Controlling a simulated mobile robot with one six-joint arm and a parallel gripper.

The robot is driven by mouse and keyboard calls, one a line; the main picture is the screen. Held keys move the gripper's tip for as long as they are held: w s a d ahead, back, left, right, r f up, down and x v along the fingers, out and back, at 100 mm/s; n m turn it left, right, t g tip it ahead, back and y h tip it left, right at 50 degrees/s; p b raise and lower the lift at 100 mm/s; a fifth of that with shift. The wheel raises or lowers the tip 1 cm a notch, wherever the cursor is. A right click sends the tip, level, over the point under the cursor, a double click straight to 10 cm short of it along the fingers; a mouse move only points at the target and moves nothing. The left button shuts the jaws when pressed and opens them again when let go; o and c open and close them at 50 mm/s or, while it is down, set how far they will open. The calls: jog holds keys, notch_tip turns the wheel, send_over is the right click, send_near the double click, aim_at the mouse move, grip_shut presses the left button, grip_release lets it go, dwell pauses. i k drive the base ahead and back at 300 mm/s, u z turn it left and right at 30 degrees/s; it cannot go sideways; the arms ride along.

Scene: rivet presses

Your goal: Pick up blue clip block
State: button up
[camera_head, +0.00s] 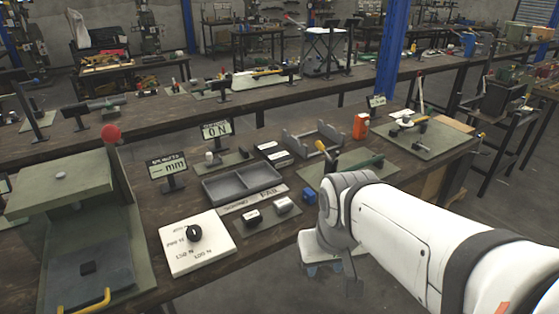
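A small blue block (309,195), likely the blue clip block, sits on the dark wooden bench near its front edge. My white arm comes in from the lower right.
Two small cylinders (253,217) lie on a mat below the tray. A white board with a black knob (193,233) and a green press (62,187) stand left. An orange bottle (361,126) and a grey bracket (313,141) stand behind the block.

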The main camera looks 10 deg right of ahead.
aim_at(309, 196)
jog(key=u, duration=0.05)
jog(key=i, duration=0.65)
jog(key=u, duration=1.2)
jog(key=k, duration=0.9)
jog(key=z, duration=1)
jog(key=i, duration=1)
jog(key=z, duration=0.05)
